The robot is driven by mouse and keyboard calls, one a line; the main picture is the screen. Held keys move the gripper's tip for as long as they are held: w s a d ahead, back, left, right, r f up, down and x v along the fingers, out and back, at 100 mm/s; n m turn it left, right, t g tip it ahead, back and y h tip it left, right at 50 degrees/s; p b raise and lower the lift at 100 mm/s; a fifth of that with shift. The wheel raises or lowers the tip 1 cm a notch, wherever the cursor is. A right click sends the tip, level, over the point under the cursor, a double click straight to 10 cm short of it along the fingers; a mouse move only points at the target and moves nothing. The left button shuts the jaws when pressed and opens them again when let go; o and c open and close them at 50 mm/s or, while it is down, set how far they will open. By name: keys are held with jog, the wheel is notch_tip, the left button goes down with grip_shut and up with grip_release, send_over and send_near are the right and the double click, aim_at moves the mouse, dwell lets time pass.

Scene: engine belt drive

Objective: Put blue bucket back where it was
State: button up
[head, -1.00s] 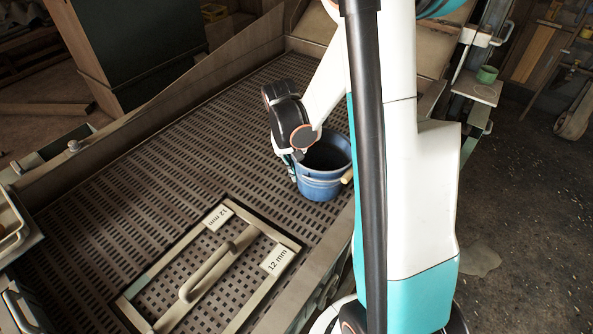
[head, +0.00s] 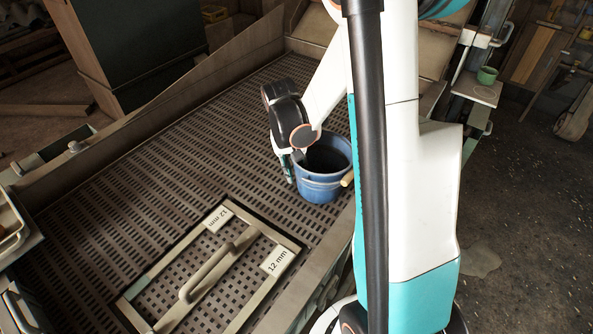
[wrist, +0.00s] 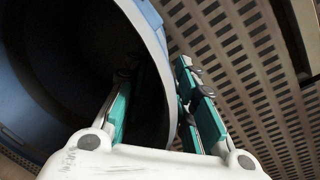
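The blue bucket (head: 322,188) stands upright on the slotted screen deck in the head view, near the deck's right edge. Its dark inside and curved rim fill the left of the wrist view (wrist: 158,50). My gripper (head: 298,172) is at the bucket's left rim. In the wrist view, my gripper (wrist: 155,78) straddles the bucket wall, one finger inside and one outside. The fingers are spread, with a gap between the inner finger and the wall. The inner fingertip is in shadow. My arm covers part of the deck beyond the bucket.
The slotted deck (head: 150,180) is broad and clear to the left. A framed panel with a handle and "12 mm" labels (head: 278,262) lies in front of the bucket. A raised side wall (head: 190,105) bounds the deck's far left. A green cup (head: 487,75) stands on a ledge at right.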

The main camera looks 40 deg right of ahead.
notch_tip(320, 180, up, 11)
jog(key=a+p, duration=0.1)
jog(key=shift+w+a, duration=0.25)
jog(key=shift+w, duration=0.1)
jog(key=shift+r, duration=0.1)
